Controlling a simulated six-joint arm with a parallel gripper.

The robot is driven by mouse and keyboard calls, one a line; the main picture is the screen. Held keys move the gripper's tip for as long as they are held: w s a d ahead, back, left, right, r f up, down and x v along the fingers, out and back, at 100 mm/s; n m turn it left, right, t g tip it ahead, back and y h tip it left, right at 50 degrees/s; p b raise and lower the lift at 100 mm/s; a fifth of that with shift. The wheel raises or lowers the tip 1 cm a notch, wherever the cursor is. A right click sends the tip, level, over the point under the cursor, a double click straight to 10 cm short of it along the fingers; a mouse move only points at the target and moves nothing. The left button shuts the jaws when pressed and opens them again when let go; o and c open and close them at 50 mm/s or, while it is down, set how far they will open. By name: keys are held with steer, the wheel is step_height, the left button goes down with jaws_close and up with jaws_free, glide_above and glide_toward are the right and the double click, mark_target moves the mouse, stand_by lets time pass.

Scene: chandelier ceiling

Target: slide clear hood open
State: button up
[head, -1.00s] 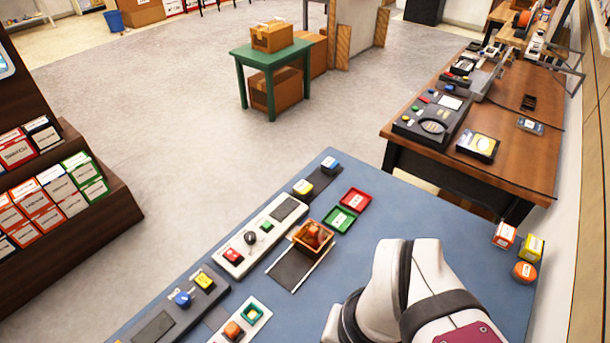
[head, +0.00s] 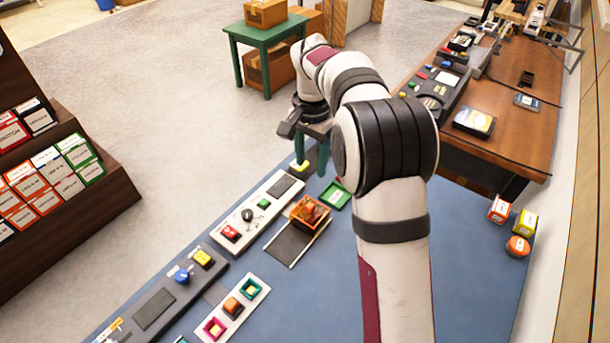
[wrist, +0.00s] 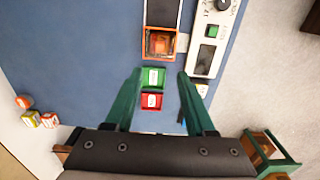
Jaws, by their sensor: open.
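The clear hood (head: 308,213) is a see-through box with an orange frame at one end of a dark track (head: 290,242) on the blue table. Something brownish shows inside it. In the wrist view the hood (wrist: 160,42) is at the top centre, beyond my fingertips. My gripper (head: 311,160) hangs over the far end of the table, past the hood and apart from it. Its green fingers (wrist: 160,74) are spread and empty, above a green tray (wrist: 152,78) and a red tray (wrist: 151,101).
A white control panel (head: 232,232) with a knob and buttons lies left of the hood. Several small boxes (head: 499,208) stand at the right edge. The blue table between is clear.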

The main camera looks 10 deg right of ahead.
mark_target(310, 205)
step_height(310, 205, down, 15)
steer(key=shift+r, duration=0.2)
jaws_close()
stand_by(1.3)
